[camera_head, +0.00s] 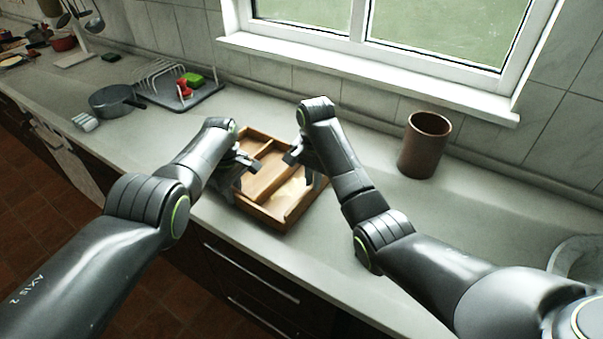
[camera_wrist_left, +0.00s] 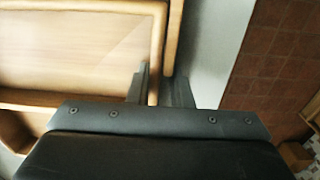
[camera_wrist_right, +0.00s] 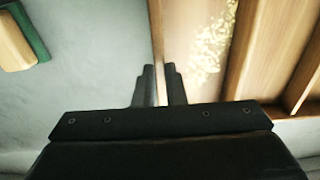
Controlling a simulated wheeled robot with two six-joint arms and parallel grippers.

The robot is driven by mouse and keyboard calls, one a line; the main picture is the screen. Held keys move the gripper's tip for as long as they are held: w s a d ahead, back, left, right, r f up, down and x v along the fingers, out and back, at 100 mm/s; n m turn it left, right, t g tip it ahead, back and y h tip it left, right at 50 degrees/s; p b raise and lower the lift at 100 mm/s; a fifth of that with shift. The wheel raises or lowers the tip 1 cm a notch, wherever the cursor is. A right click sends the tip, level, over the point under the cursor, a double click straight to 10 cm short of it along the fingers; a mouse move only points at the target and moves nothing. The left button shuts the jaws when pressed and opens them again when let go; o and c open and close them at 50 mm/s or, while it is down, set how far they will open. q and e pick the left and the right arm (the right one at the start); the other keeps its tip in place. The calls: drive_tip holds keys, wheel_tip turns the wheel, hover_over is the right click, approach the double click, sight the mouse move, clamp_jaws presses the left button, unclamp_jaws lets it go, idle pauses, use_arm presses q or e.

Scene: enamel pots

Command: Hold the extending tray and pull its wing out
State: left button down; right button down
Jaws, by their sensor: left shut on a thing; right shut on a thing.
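The wooden extending tray (camera_head: 262,214) lies on the counter between my arms, with divider walls and several compartments. My left gripper (camera_head: 243,166) is at its left side; in the left wrist view its fingers (camera_wrist_left: 158,82) are shut on a wooden wall of the tray (camera_wrist_left: 158,30), beside a second parallel edge. My right gripper (camera_head: 303,163) is at the right side; in the right wrist view its fingers (camera_wrist_right: 159,82) are shut on a thin side wall of the tray (camera_wrist_right: 157,30). The grippers hide parts of both sides. I cannot tell how far the wing is out.
A brown cylinder pot (camera_head: 425,145) stands to the right on the counter. A grey pan (camera_head: 115,101) and a dish rack (camera_head: 170,85) with red and green items stand at the back left. A window sill (camera_head: 370,75) runs behind. Counter in front of the brown pot is clear.

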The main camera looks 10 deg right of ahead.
drive_tip(key=shift+s+d, duration=1.15)
drive_tip(key=shift+d, duration=0.05)
drive_tip(key=c, duration=1.5)
unclamp_jaws()
drive_tip(key=shift+a, duration=0.1)
drive_tip(key=shift+w+a, duration=0.1)
drive_tip(key=shift+a, duration=0.05)
